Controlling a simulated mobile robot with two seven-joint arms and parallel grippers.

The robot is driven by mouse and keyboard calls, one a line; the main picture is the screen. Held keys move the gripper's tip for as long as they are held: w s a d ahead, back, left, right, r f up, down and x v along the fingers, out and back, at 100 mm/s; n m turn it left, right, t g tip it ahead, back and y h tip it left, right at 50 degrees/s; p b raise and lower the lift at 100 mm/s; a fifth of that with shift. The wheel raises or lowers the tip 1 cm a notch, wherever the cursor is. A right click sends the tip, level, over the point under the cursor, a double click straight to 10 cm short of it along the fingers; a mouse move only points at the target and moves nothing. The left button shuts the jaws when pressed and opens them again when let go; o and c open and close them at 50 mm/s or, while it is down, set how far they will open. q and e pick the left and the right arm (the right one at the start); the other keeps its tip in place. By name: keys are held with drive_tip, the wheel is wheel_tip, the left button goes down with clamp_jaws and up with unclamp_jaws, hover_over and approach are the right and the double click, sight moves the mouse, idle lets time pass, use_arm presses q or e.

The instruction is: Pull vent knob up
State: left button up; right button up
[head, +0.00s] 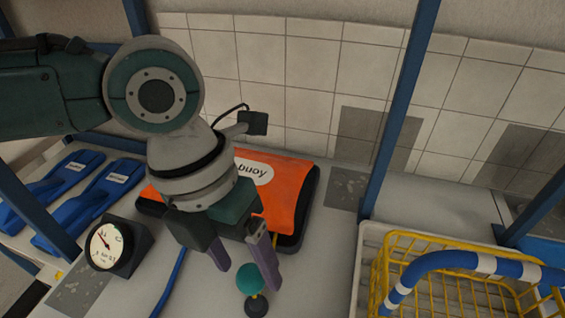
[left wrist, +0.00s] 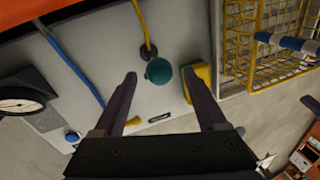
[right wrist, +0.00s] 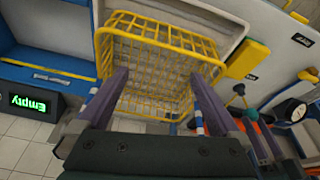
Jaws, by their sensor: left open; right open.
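The vent knob looks to be the round teal-green knob (head: 250,278) on a dark base at the front of the grey bench. In the left wrist view the knob (left wrist: 159,71) appears between the two fingertips, with a gap on each side. My left gripper (head: 246,270) is open above and around the knob's place, and no contact shows. Whether the fingers are level with the knob I cannot tell. My right gripper (right wrist: 157,72) is open and empty, facing a yellow wire basket (right wrist: 155,65). A small teal knob (right wrist: 238,89) also shows at the right there.
An orange buoy-labelled unit (head: 275,190) lies behind the left gripper. A round gauge (head: 106,246) and blue hose (head: 172,284) are to the left. The yellow basket (head: 450,275) with a blue-and-white handle stands right, beyond a blue post (head: 400,110). A yellow block (left wrist: 201,82) sits near the knob.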

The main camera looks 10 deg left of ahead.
use_arm(q)
drive_tip(key=v, duration=0.8)
drive_tip(key=shift+r, duration=0.35)
